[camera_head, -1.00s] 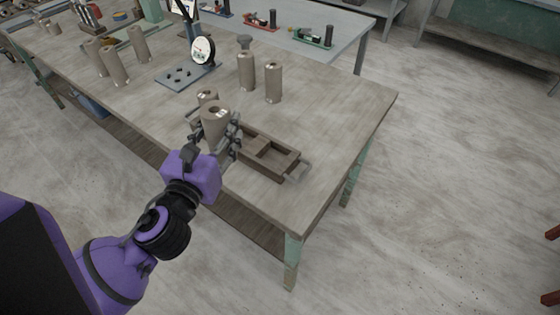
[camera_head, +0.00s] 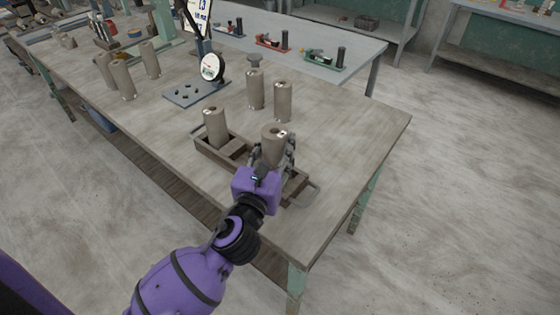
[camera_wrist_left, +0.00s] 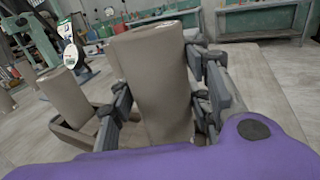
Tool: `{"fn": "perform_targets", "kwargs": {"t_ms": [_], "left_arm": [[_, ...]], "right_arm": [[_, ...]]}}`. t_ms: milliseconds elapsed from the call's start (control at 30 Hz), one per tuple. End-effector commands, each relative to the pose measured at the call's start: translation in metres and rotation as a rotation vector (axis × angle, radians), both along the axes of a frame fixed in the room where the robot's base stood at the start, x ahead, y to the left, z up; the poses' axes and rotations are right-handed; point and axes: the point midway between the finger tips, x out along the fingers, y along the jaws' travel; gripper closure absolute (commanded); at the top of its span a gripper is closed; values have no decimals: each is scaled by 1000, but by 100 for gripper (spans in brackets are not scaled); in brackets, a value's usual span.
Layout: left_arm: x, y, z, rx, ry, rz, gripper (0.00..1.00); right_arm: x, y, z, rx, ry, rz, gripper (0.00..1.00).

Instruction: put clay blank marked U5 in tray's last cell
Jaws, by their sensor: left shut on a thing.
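My left gripper (camera_head: 271,160) is shut on a grey-brown clay blank (camera_head: 272,143), a cylinder with a small label on top, held upright over the right part of the tray. The held blank also shows in the left wrist view (camera_wrist_left: 158,85) between the fingers. I cannot read its mark. The wooden tray (camera_head: 207,149) has wire handles at its ends. Another blank (camera_head: 214,128) stands in its left cell. The gripper and blank hide part of the tray's right end. Whether the held blank touches the tray floor I cannot tell. My right gripper is not in view.
Two blanks (camera_head: 255,91) (camera_head: 283,100) stand behind the tray. A dial gauge (camera_head: 212,67) stands on a plate with holes (camera_head: 190,93). Several more blanks stand at the left. The table (camera_head: 350,130) is clear to the right.

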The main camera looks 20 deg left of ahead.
Motion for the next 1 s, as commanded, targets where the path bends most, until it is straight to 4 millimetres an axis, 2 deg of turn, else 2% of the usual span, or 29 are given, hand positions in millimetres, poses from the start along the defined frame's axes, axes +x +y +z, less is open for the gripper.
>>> {"fn": "perform_targets", "kwargs": {"t_ms": [167,400,800,833,933,1000], "left_arm": [[4,-7,-7,-1,-4,0,100],[5,-9,-41,-1,0,1,100],[5,-9,-43,1,-5,-1,100],[5,-9,-44,1,-2,0,51],[5,-9,-44,0,-2,0,38],[5,-9,-44,0,-2,0,36]], "right_arm": [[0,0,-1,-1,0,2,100],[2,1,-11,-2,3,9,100],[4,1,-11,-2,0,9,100],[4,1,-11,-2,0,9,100],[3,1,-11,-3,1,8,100],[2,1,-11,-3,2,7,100]]}}
